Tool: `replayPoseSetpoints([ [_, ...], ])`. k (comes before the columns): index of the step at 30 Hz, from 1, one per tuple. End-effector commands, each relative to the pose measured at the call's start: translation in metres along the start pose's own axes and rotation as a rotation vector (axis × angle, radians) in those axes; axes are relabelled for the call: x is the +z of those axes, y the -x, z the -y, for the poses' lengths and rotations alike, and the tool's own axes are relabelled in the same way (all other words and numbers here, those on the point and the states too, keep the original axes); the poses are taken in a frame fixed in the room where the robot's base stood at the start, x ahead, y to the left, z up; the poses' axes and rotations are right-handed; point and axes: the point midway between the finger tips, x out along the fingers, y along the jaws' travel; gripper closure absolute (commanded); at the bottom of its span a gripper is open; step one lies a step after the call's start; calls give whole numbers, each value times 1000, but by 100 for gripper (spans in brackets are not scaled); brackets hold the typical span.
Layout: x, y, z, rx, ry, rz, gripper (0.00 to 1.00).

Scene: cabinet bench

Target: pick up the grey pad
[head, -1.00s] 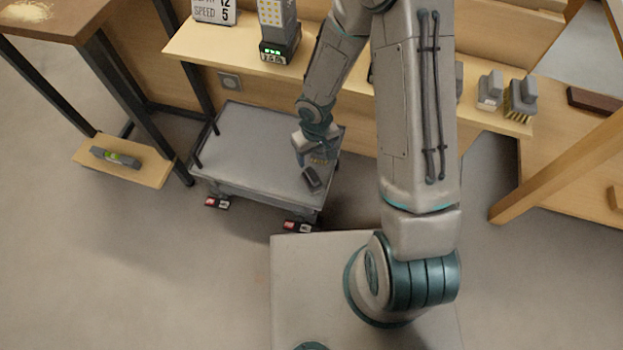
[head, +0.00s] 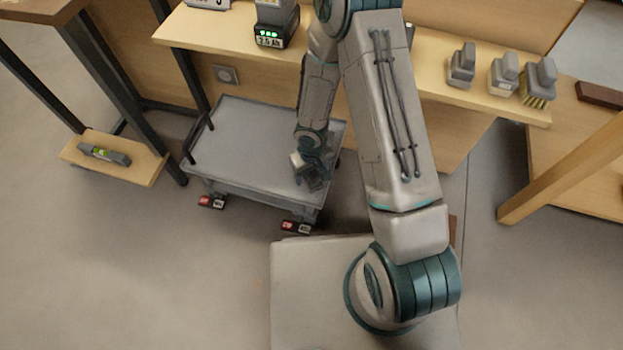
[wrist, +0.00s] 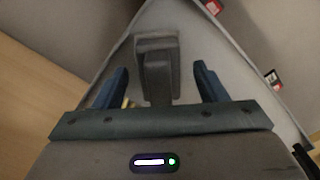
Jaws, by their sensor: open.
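The grey pad (wrist: 157,70), a dark grey block with a raised narrower grip, lies on the grey cart top (head: 240,135) near its front right corner. In the wrist view it sits between the two blue fingers of my gripper (wrist: 160,78), with a visible gap on both sides. My gripper is open and holds nothing. In the head view my gripper (head: 310,172) is low over that corner and mostly hides the pad. How far the fingertips are above the cart top is hard to tell.
A bench shelf behind holds a battery pack (head: 274,25) and several grey handled blocks, one a bristled brush (head: 538,85). A level-like tool (head: 104,155) lies on a low wooden shelf (head: 140,170) at left. The cart's left part is clear. A small yellowish bit (wrist: 127,103) shows beside the left finger.

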Motion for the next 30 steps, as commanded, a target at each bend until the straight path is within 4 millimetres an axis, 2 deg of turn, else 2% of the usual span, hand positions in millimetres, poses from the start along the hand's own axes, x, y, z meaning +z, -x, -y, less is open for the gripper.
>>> replayPoseSetpoints([
  [2, 0, -7, 0, 0, 1, -1, 35],
  [9, -1, -6, 0, 0, -1, -2, 35],
  [10, -1, -6, 0, 0, 0, -2, 37],
  [15, 0, -6, 0, 0, 0, -2, 84],
  [17, 0, -6, 0, 0, 0, -2, 84],
  [18, -1, -6, 0, 0, 0, -2, 88],
  [25, -1, -5, 0, 0, 0, -2, 88],
  [30, -1, 6, 0, 0, -1, -2, 88],
])
